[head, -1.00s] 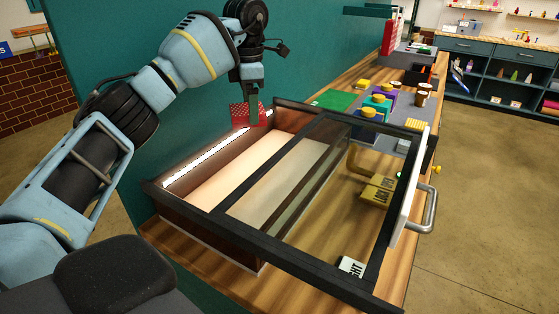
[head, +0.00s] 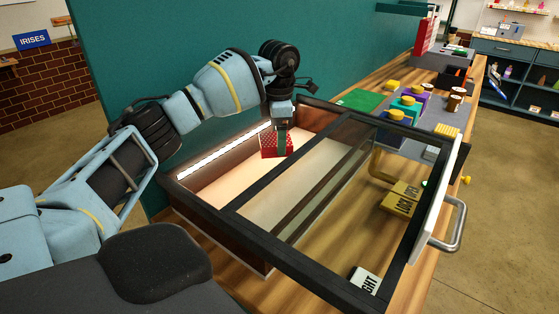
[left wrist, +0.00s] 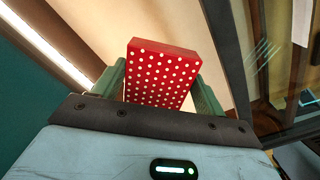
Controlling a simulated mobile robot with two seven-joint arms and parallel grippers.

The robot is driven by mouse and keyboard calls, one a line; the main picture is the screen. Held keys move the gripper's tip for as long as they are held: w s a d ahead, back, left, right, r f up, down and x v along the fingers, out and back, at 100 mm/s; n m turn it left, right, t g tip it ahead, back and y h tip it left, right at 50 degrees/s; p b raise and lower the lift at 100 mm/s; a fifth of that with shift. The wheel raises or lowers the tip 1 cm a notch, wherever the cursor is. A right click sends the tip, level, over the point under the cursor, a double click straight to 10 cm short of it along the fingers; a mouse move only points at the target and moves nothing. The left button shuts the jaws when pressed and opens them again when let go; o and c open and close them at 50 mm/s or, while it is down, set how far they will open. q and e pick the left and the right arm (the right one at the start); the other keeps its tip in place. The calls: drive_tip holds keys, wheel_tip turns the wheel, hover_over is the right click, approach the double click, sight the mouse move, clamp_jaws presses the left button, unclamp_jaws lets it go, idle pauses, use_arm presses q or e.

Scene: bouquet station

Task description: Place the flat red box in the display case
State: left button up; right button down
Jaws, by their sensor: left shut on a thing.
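The flat red box (head: 270,145) with white dots is in my left gripper (head: 281,150), inside the open left part of the display case (head: 237,205). In the left wrist view the red box (left wrist: 160,75) sits between the two green fingers of my left gripper (left wrist: 163,88), which is shut on it. Its far end points into the case, over the pale floor. I cannot tell whether the box touches the floor. The glass-covered part of the case is to the right of the box. My right gripper is not in view.
A light strip (head: 225,152) runs along the case's back wall. A white door panel with a metal handle (head: 450,225) stands at the right end. Several coloured boxes with yellow tops (head: 396,114) stand on the counter beyond.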

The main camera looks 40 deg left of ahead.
use_arm(q)
drive_tip(key=shift+f, duration=3.85)
drive_tip(key=o, duration=1)
drive_tip(key=shift+o, duration=0.2)
wheel_tip(320, 180, up, 12)
drive_tip(key=shift+r, duration=0.1)
